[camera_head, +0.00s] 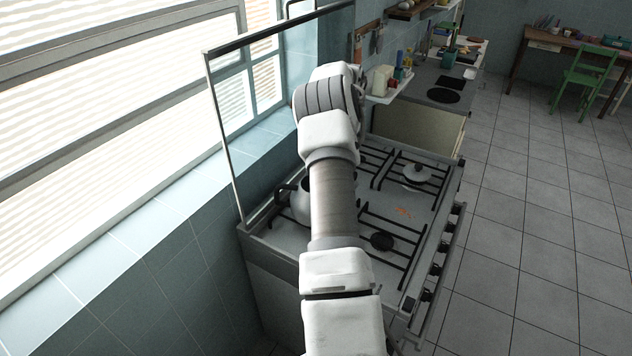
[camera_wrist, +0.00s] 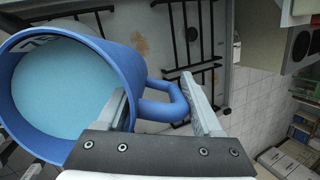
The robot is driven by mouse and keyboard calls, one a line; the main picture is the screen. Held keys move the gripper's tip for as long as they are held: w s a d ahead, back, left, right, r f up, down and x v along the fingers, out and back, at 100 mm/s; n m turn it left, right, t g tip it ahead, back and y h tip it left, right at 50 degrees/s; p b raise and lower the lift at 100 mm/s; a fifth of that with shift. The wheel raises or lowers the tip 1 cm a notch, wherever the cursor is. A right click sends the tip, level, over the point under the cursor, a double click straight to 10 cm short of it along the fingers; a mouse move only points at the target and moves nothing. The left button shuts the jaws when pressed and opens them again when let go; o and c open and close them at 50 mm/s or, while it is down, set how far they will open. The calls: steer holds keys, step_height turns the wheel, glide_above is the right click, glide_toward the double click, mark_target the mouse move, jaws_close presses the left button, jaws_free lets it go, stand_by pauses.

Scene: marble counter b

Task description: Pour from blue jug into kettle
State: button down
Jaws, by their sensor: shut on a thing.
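The blue jug (camera_wrist: 137,62) fills the left of the wrist view, its wide mouth facing the camera and its inside pale blue; I cannot tell whether that is liquid. My gripper (camera_wrist: 157,108) has its fingers on either side of the jug's handle and is shut on it. The jug appears held above the stove. In the head view the kettle (camera_head: 299,205), grey with a dark handle, stands on the left side of the stove, partly hidden behind my arm. The jug and my gripper are hidden in the head view.
A glass panel (camera_head: 222,130) stands up at the stove's left edge, by the window. A cluttered counter (camera_head: 425,80) lies beyond. The tiled floor at right is clear.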

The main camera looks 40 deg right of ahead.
steer(key=shift+r+h+b, duration=0.4)
steer(key=shift+h+b, duration=0.5)
steer(key=shift+b, duration=1.45)
steer(key=shift+a+r+n+h+b, duration=0.2)
steer(key=shift+h+b, duration=0.4)
steer(key=shift+b, duration=1.15)
steer(key=shift+a+r+n+h+b, duration=0.2)
steer(key=shift+h+b, duration=0.4)
steer(key=shift+b, duration=1.15)
stand_by(2.2)
